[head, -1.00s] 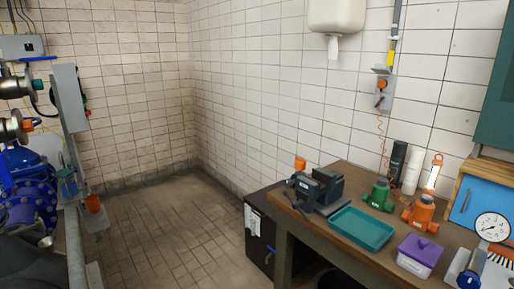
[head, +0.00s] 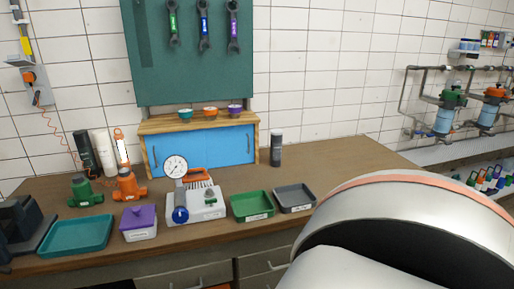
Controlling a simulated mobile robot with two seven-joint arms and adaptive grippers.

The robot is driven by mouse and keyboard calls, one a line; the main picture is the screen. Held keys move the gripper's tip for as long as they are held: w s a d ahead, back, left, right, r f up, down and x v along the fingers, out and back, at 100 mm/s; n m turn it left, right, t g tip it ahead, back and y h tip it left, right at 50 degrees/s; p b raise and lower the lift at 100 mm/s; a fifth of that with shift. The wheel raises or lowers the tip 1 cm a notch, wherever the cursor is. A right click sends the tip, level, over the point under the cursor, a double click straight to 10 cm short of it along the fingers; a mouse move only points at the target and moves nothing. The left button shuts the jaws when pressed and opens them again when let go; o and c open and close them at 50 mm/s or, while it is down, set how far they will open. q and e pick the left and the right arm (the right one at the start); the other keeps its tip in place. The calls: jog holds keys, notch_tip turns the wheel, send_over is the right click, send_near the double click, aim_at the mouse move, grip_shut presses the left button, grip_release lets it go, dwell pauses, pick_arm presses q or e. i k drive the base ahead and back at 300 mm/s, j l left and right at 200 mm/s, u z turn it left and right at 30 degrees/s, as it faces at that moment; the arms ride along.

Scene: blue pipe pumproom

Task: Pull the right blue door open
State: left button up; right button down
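A small wooden cabinet with blue doors stands at the back of the workbench, against the tiled wall. The right blue door (head: 229,147) and the left blue door (head: 173,154) look closed, forming one flat blue front. A pressure gauge on a grey device stands in front of the left door's lower part. Neither of my grippers is in view. A large white rounded part of my own arm fills the lower right of the head view and hides the right end of the bench.
On the workbench (head: 337,156) stand a gauge device (head: 196,207), a green tray (head: 252,205), a grey tray (head: 294,197), a purple-lidded box (head: 139,222), a teal tray (head: 77,236) and a dark spray can (head: 276,149). Wrenches hang on the green board (head: 187,80) above.

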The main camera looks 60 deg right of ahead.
aim_at(232, 146)
jog(key=z, duration=1.65)
jog(key=l+u, duration=0.1)
jog(key=l, duration=0.85)
jog(key=k+l+u, duration=0.1)
jog(key=l, duration=0.85)
